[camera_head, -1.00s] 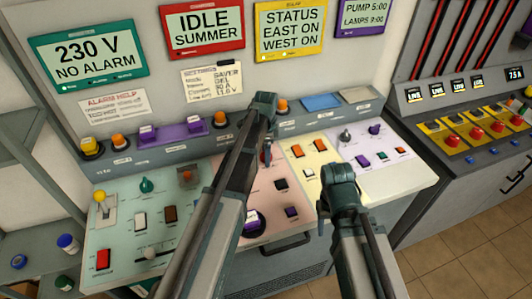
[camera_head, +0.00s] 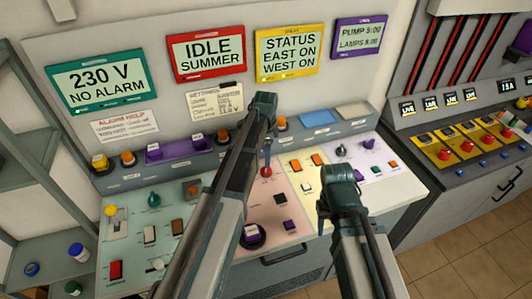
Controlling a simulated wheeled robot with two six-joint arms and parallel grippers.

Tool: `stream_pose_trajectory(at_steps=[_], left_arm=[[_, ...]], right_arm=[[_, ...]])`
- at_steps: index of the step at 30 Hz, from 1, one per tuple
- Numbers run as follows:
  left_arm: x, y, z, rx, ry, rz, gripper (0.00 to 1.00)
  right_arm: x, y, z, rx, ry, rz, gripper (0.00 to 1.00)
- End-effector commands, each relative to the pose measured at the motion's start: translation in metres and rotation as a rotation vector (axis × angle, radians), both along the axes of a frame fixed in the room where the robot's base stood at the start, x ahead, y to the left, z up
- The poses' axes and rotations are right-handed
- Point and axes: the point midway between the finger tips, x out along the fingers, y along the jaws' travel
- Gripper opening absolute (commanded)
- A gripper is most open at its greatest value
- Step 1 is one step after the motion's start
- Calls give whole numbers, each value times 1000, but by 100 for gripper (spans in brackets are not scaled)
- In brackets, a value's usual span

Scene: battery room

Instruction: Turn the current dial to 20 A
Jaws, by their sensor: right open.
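The control panel (camera_head: 292,228) has pale coloured sections with several knobs and switches. My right gripper (camera_head: 338,205) is open and empty above the panel's front right. My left gripper (camera_head: 266,122) is above the panel's back middle, its jaws unclear. My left arm hides part of the panel.
Displays above read 230 V, IDLE SUMMER, STATUS EAST ON WEST ON, and pump and lamp times. A settings note (camera_head: 215,101) hangs below them. A shelf with jars (camera_head: 78,252) is at left. A grey cabinet with red buttons (camera_head: 470,190) is at right.

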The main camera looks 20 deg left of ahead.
Motion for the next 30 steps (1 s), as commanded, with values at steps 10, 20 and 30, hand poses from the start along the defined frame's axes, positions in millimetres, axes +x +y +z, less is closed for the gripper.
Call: stream_pose_trajectory(at_steps=[10, 20, 30], left_arm=[[0, 0, 52, 0, 0, 0, 86], [0, 0, 53, 0, 0, 0, 86], [-11, -9, 48, 2, 2, 24, 86]], right_arm=[[0, 0, 52, 1, 0, -5, 50], [0, 0, 53, 1, 0, -7, 50], [0, 0, 48, 1, 0, -6, 50]])
